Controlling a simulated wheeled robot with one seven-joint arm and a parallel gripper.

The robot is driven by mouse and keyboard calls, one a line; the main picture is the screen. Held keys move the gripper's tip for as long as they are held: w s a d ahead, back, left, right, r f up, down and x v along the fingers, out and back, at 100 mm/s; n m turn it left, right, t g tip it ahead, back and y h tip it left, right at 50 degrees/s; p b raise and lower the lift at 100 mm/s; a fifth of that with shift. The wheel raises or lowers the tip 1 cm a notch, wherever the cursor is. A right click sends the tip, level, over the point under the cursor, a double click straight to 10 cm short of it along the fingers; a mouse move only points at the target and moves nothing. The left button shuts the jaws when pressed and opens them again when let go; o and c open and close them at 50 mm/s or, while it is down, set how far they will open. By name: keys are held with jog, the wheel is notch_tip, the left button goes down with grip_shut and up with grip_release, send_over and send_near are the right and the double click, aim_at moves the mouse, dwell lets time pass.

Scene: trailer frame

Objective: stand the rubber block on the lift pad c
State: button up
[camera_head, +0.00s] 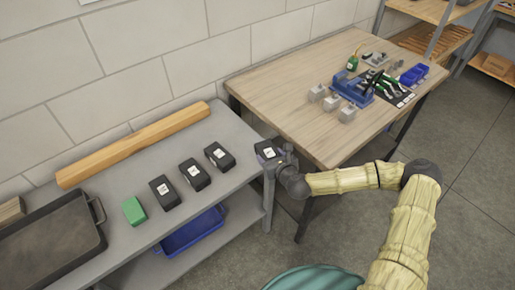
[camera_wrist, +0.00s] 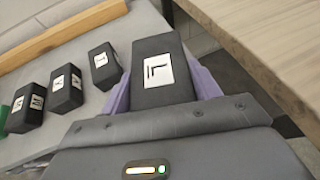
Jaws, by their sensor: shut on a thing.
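My gripper (camera_head: 272,156) is shut on a black rubber block (camera_wrist: 163,70) with a white label that reads like L. In the wrist view its purple fingers grip the block from both sides. In the head view the held block (camera_head: 266,148) is by the right end of the grey bench, near the wooden table's near corner. Three similar labelled black blocks (camera_head: 165,192), (camera_head: 195,174), (camera_head: 219,156) stand in a row on the bench. No lift pad c can be made out; three small grey blocks (camera_head: 317,92) on the wooden table bear no readable letters.
The grey bench (camera_head: 130,240) also holds a wooden beam (camera_head: 135,145), a green block (camera_head: 134,210) and a dark tray (camera_head: 50,240). A blue bin (camera_head: 190,232) is below. The wooden table (camera_head: 290,70) carries a blue vise (camera_head: 352,88) and tools; its near-left part is clear.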

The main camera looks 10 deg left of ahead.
jog(key=s+d+f+m+t+h+b, duration=0.1)
jog(key=s+d+f+m+h+b, duration=0.1)
jog(key=s+d+f, duration=0.3)
jog(key=s+d+f+m+t+h+b, duration=0.1)
jog(key=s+d+f+m+h, duration=0.3)
jog(key=d+f, duration=0.9)
jog(key=s+d+h+b, duration=0.1)
jog(key=d, duration=0.3)
jog(key=shift+d+m+b, duration=0.2)
jog(key=shift+m+b, duration=0.15)
jog(key=shift+m, duration=0.05)
